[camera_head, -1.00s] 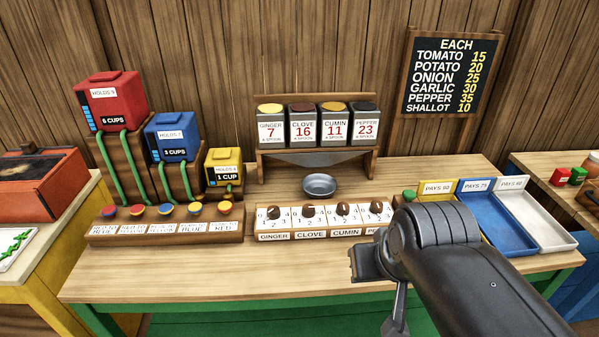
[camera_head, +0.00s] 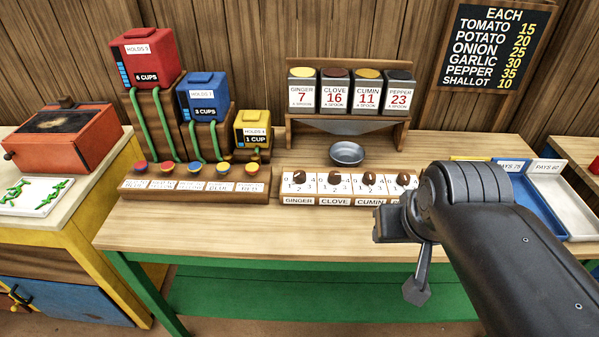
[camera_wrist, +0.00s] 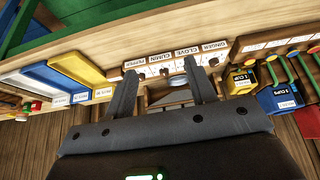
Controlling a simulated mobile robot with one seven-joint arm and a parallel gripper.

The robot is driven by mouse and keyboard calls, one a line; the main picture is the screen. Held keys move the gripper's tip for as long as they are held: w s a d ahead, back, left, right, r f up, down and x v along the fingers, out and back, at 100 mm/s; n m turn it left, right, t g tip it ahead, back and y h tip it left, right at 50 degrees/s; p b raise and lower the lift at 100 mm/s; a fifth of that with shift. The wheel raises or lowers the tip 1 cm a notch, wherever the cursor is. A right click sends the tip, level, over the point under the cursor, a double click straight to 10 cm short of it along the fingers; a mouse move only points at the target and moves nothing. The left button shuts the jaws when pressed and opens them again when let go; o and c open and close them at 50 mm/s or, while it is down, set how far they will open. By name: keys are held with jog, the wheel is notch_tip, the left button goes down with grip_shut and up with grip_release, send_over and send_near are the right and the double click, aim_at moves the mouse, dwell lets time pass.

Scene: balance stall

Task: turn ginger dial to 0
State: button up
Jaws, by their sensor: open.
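The ginger dial (camera_head: 299,177) is a brown knob on a white plate marked with numbers, the leftmost of a row above the label GINGER. I cannot read its exact setting. The clove dial (camera_head: 334,178), cumin dial (camera_head: 369,178) and pepper dial (camera_head: 403,179) follow to its right. My gripper (camera_head: 416,288) hangs in front of the table, right of and nearer than the ginger dial, touching no dial. In the wrist view my gripper (camera_wrist: 158,92) is open and empty, with the upside-down dial row beyond its fingers.
A metal bowl (camera_head: 347,153) sits behind the dials under the spice rack (camera_head: 348,128). A button panel (camera_head: 195,190) stands to the left, below coloured cup boxes. A blue tray (camera_head: 540,212) and a white tray (camera_head: 568,205) lie at the right. The table's front strip is clear.

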jog(key=shift+o, duration=0.6)
jog(key=w+a+r+n+g, duration=0.1)
jog(key=w+r, duration=0.1)
jog(key=w, duration=0.3)
jog(key=w+a+r+n, duration=0.1)
jog(key=w+a+n, duration=0.1)
jog(key=w, duration=0.3)
jog(key=shift+w+r+g, duration=0.35)
jog(key=shift+g, duration=0.05)
jog(key=n+g, duration=0.5)
jog(key=n, duration=0.3)
send_over(300, 173)
notch_tip(300, 173, down, 12)
jog(key=shift+t, duration=0.3)
notch_tip(300, 173, down, 11)
jog(key=shift+c, duration=0.2)
jog(key=c, duration=0.9)
